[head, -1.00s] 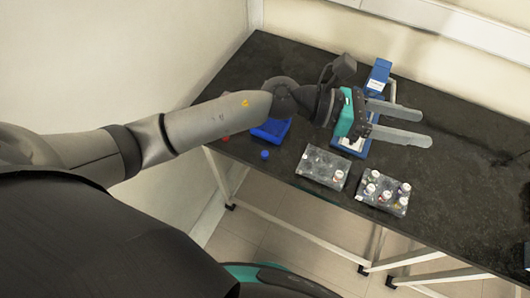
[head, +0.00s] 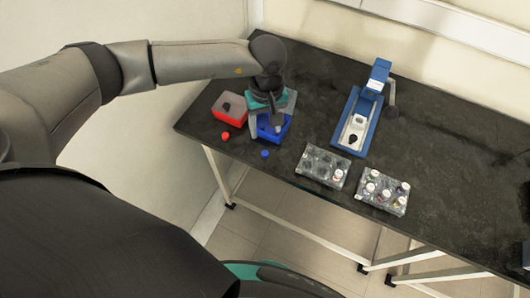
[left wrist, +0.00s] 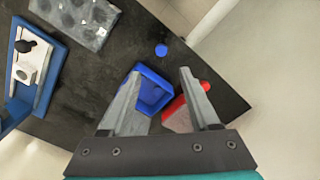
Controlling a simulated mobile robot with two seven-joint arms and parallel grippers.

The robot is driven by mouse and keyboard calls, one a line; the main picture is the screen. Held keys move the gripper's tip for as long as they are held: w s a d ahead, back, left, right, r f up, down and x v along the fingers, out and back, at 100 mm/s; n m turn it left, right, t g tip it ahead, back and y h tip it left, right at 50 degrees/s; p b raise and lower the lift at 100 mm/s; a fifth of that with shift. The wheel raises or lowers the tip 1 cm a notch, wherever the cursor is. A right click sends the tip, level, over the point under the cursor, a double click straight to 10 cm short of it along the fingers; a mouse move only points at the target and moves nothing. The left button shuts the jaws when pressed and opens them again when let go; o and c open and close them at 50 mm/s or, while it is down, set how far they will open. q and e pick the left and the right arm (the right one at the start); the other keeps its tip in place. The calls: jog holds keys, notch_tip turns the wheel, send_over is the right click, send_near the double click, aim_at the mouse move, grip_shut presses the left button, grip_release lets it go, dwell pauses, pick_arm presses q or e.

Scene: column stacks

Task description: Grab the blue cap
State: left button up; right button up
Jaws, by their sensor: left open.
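The blue cap (head: 264,154) lies on the dark table near its front edge, just in front of the blue tray (head: 285,131). In the left wrist view the blue cap (left wrist: 161,50) lies beyond the fingertips, apart from them. My left gripper (head: 265,132) points down over the blue tray, open. In the left wrist view its two fingers (left wrist: 158,82) are spread with no object held, and the blue tray (left wrist: 152,92) shows between them. My right gripper is not in view.
A red cap (head: 225,136) lies by a red tray (head: 222,112) to the left. Two clear vial racks (head: 313,163) (head: 372,200) stand to the right. A blue-and-white device (head: 362,125) stands behind them.

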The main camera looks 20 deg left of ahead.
pick_arm(q)
send_over(265, 153)
jog(key=f, duration=0.5)
jog(key=shift+w+d+f, duration=0.1)
jog(key=shift+w+f, duration=0.05)
jog(key=shift+w, duration=0.05)
jog(key=shift+s+f, duration=0.2)
jog(key=shift+f, duration=2.5)
grip_shut()
